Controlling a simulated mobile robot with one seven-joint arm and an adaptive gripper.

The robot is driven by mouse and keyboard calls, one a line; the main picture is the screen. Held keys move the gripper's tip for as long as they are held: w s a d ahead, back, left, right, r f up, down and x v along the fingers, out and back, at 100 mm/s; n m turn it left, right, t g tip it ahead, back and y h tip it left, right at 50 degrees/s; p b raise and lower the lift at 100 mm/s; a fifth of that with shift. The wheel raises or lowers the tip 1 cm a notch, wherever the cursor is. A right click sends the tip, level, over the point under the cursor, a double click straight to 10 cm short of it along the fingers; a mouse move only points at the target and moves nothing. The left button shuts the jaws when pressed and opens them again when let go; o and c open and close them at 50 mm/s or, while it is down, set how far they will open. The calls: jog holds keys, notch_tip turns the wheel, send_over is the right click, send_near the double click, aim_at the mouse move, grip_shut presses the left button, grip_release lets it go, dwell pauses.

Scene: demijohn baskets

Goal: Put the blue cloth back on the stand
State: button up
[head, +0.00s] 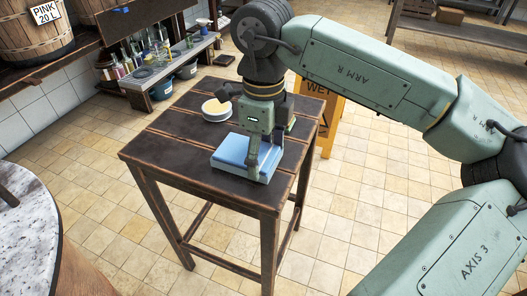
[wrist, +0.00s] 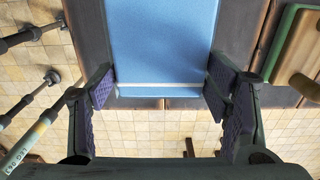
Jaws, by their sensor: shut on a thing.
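The blue cloth (head: 233,150) is a flat, folded light-blue block over the near right part of the dark wooden table top (head: 160,147). My gripper (head: 262,163) points down and is shut on the cloth, its pads on the two sides. In the wrist view the cloth (wrist: 163,38) lies between the dark pads of my gripper (wrist: 160,88), with a pale band across its near end. I cannot tell whether the cloth rests on the planks or hangs just above them. Which thing is the stand is not clear.
White dishes (head: 216,108) with something yellowish stand behind the cloth on the table. A yellow wet-floor sign (head: 331,126) stands behind the table's right side. A shelf with bottles (head: 150,50) is at the back left. A round stone-topped table (head: 25,215) is at left. The table's left part is clear.

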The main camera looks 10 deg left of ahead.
aim_at(263, 156)
jog(key=shift+f, duration=0.15)
jog(key=o, duration=1.2)
jog(key=shift+o, duration=0.2)
notch_tip(263, 156, up, 12)
jog(key=p, duration=0.1)
jog(key=shift+r+p, duration=0.2)
jog(key=shift+p, duration=0.2)
